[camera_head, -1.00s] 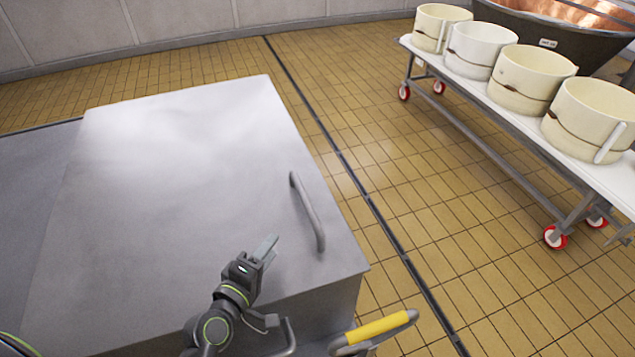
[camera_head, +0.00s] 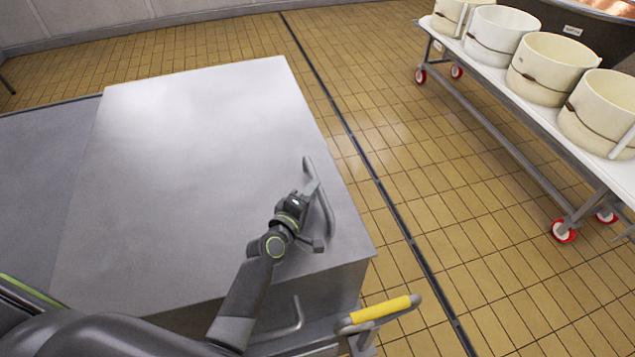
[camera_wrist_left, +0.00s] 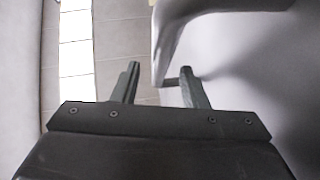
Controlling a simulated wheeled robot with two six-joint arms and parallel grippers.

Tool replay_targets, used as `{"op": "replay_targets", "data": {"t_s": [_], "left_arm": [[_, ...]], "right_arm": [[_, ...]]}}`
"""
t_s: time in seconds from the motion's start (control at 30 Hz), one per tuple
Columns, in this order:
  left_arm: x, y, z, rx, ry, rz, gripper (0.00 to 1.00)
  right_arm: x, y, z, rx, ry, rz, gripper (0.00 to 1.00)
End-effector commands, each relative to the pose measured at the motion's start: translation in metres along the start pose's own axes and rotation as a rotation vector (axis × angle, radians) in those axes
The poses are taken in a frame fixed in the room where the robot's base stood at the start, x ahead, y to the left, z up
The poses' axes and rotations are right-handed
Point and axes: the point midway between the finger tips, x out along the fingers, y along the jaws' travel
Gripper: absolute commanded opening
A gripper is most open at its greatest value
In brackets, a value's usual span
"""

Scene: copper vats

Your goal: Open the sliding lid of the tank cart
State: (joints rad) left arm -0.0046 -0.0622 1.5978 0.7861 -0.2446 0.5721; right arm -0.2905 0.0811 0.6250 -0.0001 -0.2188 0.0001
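The tank cart's lid (camera_head: 200,150) is a broad flat steel panel with a bent bar handle (camera_head: 329,215) near its right edge. My left gripper (camera_head: 312,188) is over the right part of the lid, at the handle. In the left wrist view my left gripper (camera_wrist_left: 160,88) has its two fingers apart. The handle (camera_wrist_left: 167,45) reaches down between the fingertips, nearer the right finger; I cannot tell whether they touch. A darker grey panel (camera_head: 40,170) adjoins the lid on the left. My right gripper is not in view.
A yellow-gripped handle (camera_head: 380,309) and a lower steel handle (camera_head: 292,320) are at the cart's front. A white wheeled table (camera_head: 540,115) with several cream tubs (camera_head: 552,70) stands at the right. Tiled floor (camera_head: 440,200) between them is clear.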

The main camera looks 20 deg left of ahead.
Motion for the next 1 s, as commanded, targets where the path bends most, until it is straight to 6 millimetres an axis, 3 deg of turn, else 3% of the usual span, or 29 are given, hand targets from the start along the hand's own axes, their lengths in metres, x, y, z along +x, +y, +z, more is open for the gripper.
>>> {"op": "replay_targets", "data": {"t_s": [0.1, 0.3, 0.67, 1.0], "left_arm": [[0.017, 0.001, 0.0, 0.001, -0.001, 0.001, 0.4], [0.033, 0.0, 0.0, 0.001, 0.0, 0.0, 0.4], [0.036, 0.0, 0.0, 0.0, 0.0, 0.0, 0.4], [0.036, 0.0, 0.0, 0.0, 0.0, 0.0, 0.0]], "right_arm": [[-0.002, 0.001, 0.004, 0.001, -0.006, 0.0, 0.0], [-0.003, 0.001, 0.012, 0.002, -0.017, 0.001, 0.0], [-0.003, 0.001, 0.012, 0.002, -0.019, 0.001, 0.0], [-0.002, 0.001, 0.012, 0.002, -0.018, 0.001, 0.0]]}}
